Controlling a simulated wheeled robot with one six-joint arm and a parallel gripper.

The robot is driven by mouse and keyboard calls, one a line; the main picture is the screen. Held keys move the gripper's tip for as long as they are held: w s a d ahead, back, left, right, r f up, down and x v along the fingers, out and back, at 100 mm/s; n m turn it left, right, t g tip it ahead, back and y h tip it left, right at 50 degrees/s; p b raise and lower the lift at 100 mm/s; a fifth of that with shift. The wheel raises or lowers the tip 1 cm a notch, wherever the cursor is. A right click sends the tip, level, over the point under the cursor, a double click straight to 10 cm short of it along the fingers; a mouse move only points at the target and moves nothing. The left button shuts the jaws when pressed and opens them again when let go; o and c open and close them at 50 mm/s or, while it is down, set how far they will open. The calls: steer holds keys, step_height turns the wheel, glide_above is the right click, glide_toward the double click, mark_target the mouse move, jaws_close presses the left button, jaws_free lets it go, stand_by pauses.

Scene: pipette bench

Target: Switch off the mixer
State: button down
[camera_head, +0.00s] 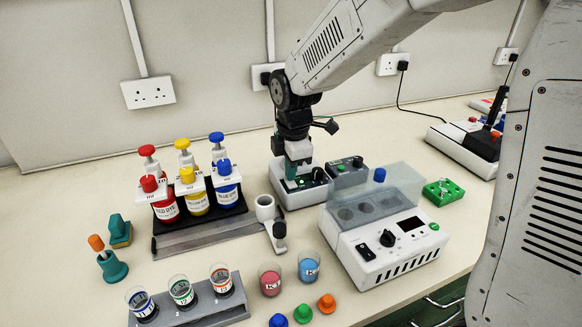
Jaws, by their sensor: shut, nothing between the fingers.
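My gripper (296,176) points down, its fingers shut with nothing between them. Its tips are at the top of a low pale unit with a dark panel (318,180), which looks like the mixer. Black knobs show on the panel to the right of the fingers, and a small green light shows close by the tips. The gripper hides the panel's left part. I cannot tell whether the tips touch the panel, nor which way any switch is set.
A grey box with knobs (347,174) stands close on the right. A white device with a clear lid (388,250) stands in front. A rack of dye bottles (196,226) is at left, with a white-and-black pipette-like tool (270,220) between. Cups (270,280) stand at the front.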

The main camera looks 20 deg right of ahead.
steer(key=shift+f, duration=0.25)
steer(key=shift+s+d, duration=0.1)
steer(key=shift+s, duration=0.7)
steer(key=shift+r, duration=0.15)
steer(key=shift+w+r, duration=0.1)
steer(key=shift+r, duration=0.1)
step_height(320, 180, up, 14)
steer(key=s, duration=0.1)
steer(key=shift+s+f, duration=0.25)
steer(key=shift+s, duration=0.1)
